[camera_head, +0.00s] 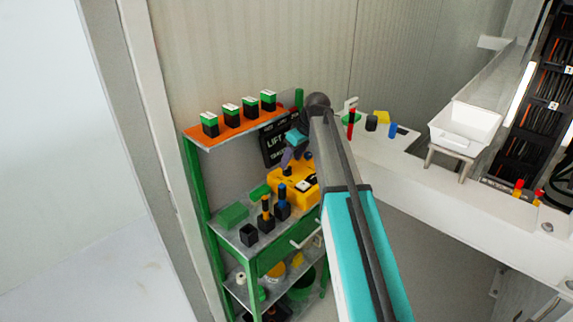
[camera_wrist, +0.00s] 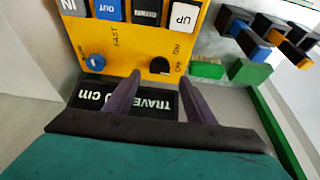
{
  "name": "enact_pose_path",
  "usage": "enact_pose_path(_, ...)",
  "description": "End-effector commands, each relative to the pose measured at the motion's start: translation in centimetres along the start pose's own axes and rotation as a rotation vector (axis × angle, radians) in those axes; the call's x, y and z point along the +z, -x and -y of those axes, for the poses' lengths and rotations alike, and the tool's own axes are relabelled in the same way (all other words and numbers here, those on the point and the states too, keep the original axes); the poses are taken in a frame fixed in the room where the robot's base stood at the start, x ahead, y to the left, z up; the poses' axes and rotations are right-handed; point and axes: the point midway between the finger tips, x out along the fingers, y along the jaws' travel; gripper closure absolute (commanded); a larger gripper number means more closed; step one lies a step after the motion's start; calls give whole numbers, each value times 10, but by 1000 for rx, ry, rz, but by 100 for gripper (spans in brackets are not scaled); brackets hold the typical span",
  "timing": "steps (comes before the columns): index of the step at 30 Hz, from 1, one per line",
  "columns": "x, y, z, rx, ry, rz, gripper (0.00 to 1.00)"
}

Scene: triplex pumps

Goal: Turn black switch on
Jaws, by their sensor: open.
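The black switch (camera_wrist: 160,66) is a round black knob on the yellow control box (camera_wrist: 130,48), beside printed lettering that seems to read "ON". A blue knob (camera_wrist: 95,62) sits to its left, near the word "FAST". My gripper (camera_wrist: 159,77) is open and empty. Its two purple fingers point at the box, and the black switch shows between their tips, nearer the right one. I cannot tell whether they touch it. In the head view my gripper (camera_head: 291,150) is just above the yellow box (camera_head: 305,198), and the black switch cannot be made out there.
Blue, black and white buttons (camera_wrist: 110,10) line the box, and a black "TRAVEL" sign (camera_wrist: 150,103) lies behind my fingers. Green blocks (camera_wrist: 250,72) and dark switches stand beside the box. The green shelf (camera_head: 197,190) has an orange top (camera_head: 190,132) bearing several green-and-black blocks.

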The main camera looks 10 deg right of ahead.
Motion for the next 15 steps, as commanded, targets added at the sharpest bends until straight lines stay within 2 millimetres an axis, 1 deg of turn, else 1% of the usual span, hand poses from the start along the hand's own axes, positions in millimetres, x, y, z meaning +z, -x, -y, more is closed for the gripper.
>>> enact_pose_path(3, 0, -13, 0, -1, 0, 1, 50)
enact_pose_path(9, 0, -31, 0, 0, -1, 1, 50)
enact_pose_path(15, 0, -41, -1, 1, -1, -1, 50)
